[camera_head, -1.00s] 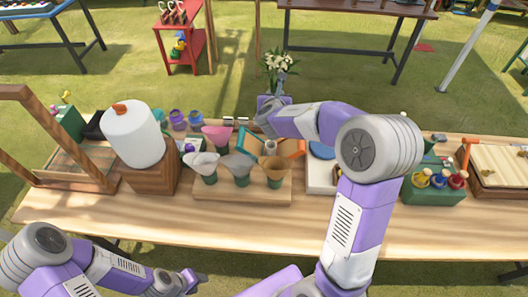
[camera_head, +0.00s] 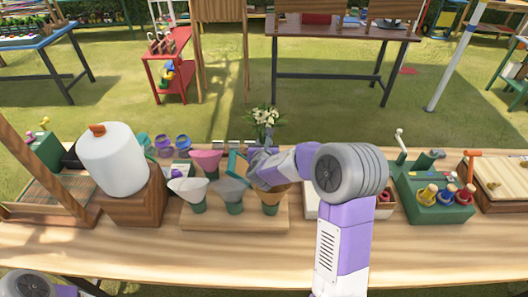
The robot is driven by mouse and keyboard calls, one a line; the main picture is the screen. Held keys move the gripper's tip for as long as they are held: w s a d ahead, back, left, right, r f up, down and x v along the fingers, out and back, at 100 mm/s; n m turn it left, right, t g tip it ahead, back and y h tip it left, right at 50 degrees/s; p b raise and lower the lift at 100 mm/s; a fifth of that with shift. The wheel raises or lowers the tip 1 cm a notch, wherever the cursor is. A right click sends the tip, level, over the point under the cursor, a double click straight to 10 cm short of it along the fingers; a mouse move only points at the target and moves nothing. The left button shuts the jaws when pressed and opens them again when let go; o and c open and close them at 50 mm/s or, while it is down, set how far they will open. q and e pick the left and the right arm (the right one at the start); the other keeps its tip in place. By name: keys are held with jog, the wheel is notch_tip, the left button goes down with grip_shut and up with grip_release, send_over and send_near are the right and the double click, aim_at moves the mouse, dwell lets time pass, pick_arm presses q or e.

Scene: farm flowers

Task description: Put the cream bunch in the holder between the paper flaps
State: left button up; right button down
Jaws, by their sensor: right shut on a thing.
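The cream bunch (camera_head: 264,115), pale flowers with green leaves, stands upright above my right gripper (camera_head: 263,148). That gripper is shut on its stems, which are mostly hidden. The gripper is at the paper flaps, behind the row of cones. A teal flap (camera_head: 236,165) shows just left of the gripper. The other flap and the holder are hidden behind my right gripper and arm, so I cannot tell whether the stems are inside the holder. Only a bit of my left arm shows at the bottom left; its gripper is out of view.
A green box with coloured knobs (camera_head: 437,206) is at right. The table front is clear.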

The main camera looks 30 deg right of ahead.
jog(key=shift+f, duration=1.05)
jog(key=c, duration=0.8)
grip_release()
jog(key=shift+c, duration=0.2)
jog(key=v, duration=1.2)
jog(key=shift+p, duration=0.4)
